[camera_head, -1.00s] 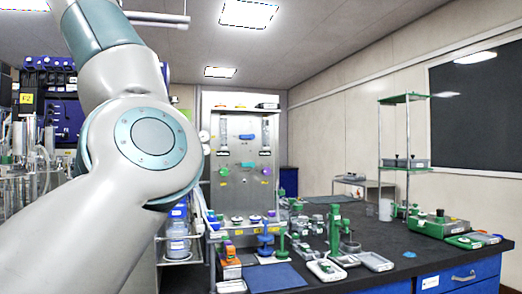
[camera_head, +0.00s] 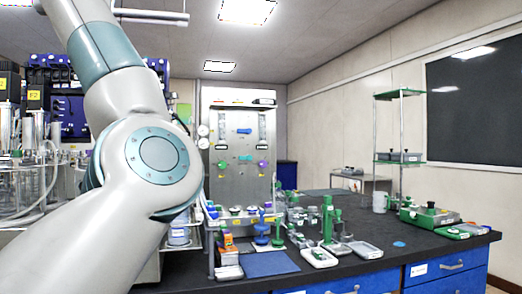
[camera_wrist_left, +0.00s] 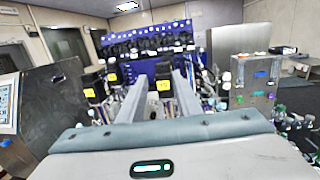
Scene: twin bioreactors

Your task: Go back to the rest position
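My left arm (camera_head: 160,158) fills the left of the head view, with its elbow large and close and its upper link rising to the top edge. Its gripper is outside that view. In the left wrist view my left gripper (camera_wrist_left: 162,78) shows two grey fingers standing apart, with nothing seen between them but the distant background. My right arm and gripper are in neither view. Bioreactor glassware and tubing (camera_head: 30,165) stand at the left edge of the head view, partly hidden by my arm.
A black bench (camera_head: 375,258) with blue drawers carries several green tools, trays and a blue mat (camera_head: 268,264). A steel panel (camera_head: 236,150) stands behind it. A green-tiered stand (camera_head: 398,92) rises at the right. In the wrist view a dark panel (camera_wrist_left: 50,115) stands at left.

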